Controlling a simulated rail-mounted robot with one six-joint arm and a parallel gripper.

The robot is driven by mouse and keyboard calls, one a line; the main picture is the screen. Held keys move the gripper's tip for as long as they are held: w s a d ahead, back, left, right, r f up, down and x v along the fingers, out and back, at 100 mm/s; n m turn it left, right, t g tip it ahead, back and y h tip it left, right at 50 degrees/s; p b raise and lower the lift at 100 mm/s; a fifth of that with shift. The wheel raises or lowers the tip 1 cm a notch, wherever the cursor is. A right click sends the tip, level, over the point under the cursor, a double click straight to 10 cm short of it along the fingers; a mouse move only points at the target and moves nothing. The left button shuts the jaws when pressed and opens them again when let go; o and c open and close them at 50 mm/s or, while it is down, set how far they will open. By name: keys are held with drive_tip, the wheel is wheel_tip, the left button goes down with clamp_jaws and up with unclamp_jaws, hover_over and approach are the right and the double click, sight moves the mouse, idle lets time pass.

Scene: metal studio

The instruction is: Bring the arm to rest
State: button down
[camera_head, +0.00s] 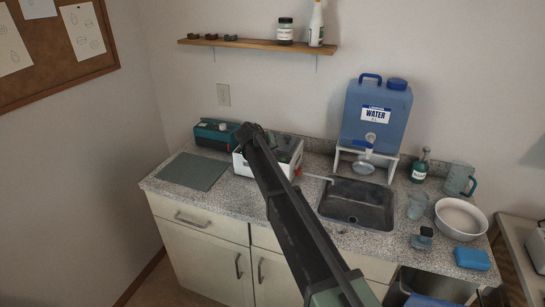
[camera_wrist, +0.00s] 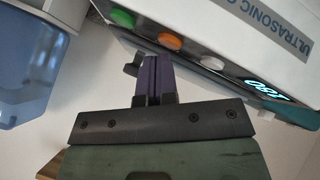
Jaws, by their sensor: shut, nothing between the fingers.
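My gripper (camera_wrist: 154,82) shows in the wrist view, its two purple fingertips together with nothing between them. It is close to the front panel of a white ultrasonic cleaner (camera_wrist: 240,30), which appears upside down, with green, orange and white knobs and a lit display. I cannot tell whether the fingers touch the panel. In the head view my dark arm reaches from the lower right across the counter to the cleaner (camera_head: 240,165) and covers part of it. The fingers cannot be made out there.
The counter (camera_head: 230,199) holds a teal device (camera_head: 212,133), a grey mat (camera_head: 193,171), a sink (camera_head: 355,203), a blue water container (camera_head: 376,118) on a stand, a green bottle (camera_head: 420,170), a pitcher (camera_head: 459,180), a white bowl (camera_head: 460,218) and a blue sponge (camera_head: 472,258). A wooden shelf (camera_head: 255,44) hangs above.

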drive_tip(key=shift+r, duration=0.45)
drive_tip(key=shift+r+p, duration=0.1)
drive_tip(key=shift+p, duration=0.25)
wheel_tip(320, 180, up, 6)
drive_tip(key=p, duration=0.5)
drive_tip(key=shift+p, duration=0.4)
